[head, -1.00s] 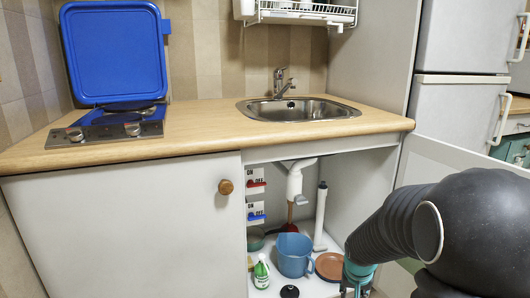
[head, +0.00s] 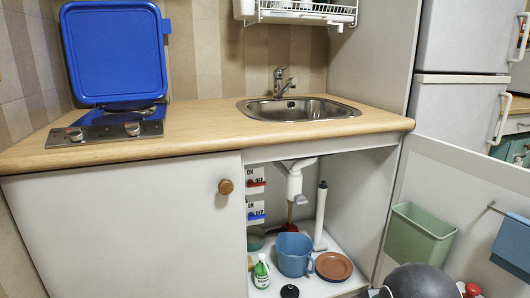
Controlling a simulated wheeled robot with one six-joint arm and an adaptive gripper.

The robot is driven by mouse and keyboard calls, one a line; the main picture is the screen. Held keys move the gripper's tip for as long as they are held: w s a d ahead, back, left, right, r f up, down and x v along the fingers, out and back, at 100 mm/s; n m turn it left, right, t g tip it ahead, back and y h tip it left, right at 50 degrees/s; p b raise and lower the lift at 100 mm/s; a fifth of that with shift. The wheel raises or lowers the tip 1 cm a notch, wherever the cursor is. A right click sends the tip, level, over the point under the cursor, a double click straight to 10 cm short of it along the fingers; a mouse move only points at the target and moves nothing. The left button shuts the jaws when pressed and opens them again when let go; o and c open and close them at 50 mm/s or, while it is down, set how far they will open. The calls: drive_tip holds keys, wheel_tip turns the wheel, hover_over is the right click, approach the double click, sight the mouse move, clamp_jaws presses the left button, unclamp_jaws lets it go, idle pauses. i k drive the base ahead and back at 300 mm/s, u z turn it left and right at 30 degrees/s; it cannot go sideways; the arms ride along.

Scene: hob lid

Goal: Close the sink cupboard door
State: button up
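The sink cupboard stands open under the sink, and its white door (head: 395,215) is swung out to the right, its inner face toward me. A green bin (head: 418,235) and a bar with a blue cloth (head: 512,245) are on that inner face. The door's lower part is cut off by the frame and partly covered by a dark rounded part of my arm at the bottom edge. My gripper is out of view, so its fingers and any contact with the door are hidden.
Inside the cupboard are a blue jug (head: 294,255), a brown plate (head: 333,266), a green bottle (head: 261,271) and a white pipe (head: 320,215). The left cupboard door (head: 120,230) is shut. A fridge (head: 460,50) stands behind the open door. A small red-topped item (head: 471,290) shows at the bottom edge.

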sight(450, 203)
drive_tip(key=z, duration=2.65)
drive_tip(key=i, duration=3.25)
drive_tip(key=u, duration=4.25)
